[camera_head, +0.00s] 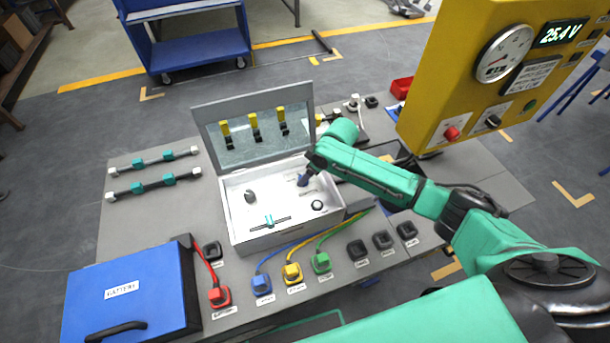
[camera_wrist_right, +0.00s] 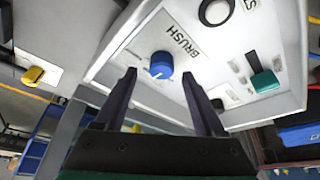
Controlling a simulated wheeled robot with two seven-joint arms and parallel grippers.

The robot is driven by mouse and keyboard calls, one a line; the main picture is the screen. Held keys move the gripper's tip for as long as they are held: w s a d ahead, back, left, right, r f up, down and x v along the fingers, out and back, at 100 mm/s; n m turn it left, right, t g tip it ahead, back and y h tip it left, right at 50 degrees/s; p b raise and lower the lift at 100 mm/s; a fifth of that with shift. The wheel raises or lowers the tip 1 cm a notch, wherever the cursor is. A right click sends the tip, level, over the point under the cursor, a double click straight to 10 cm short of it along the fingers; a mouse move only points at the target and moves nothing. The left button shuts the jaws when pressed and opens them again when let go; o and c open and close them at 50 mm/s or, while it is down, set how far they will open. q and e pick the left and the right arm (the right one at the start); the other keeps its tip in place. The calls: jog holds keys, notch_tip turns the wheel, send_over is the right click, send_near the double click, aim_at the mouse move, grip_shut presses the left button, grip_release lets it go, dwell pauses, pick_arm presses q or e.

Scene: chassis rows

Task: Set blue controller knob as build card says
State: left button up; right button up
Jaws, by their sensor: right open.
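The white controller box (camera_head: 240,211) stands open on the grey bench, its lid raised at the back. The blue knob (camera_wrist_right: 162,65) sits on its panel beside the label BRUSH and has a pale pointer mark towards the bottom of the wrist picture. My right gripper (camera_wrist_right: 159,76) is open, with its fingertips on either side of the knob; contact cannot be told. In the head view my right gripper (camera_head: 306,174) reaches down into the box from the right, largely covering the knob. My left gripper is out of view. No readable build card shows.
A blue battery box (camera_head: 130,295) stands front left. Red (camera_head: 219,297), blue (camera_head: 261,285), yellow (camera_head: 292,273) and green (camera_head: 321,262) plugs line the front edge. A yellow meter panel (camera_head: 450,85) reading 25.4 V rises at the right. The raised lid (camera_head: 270,98) bounds the back.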

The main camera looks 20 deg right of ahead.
jog(key=shift+x, duration=1)
jog(key=shift+a, duration=0.1)
grip_shut()
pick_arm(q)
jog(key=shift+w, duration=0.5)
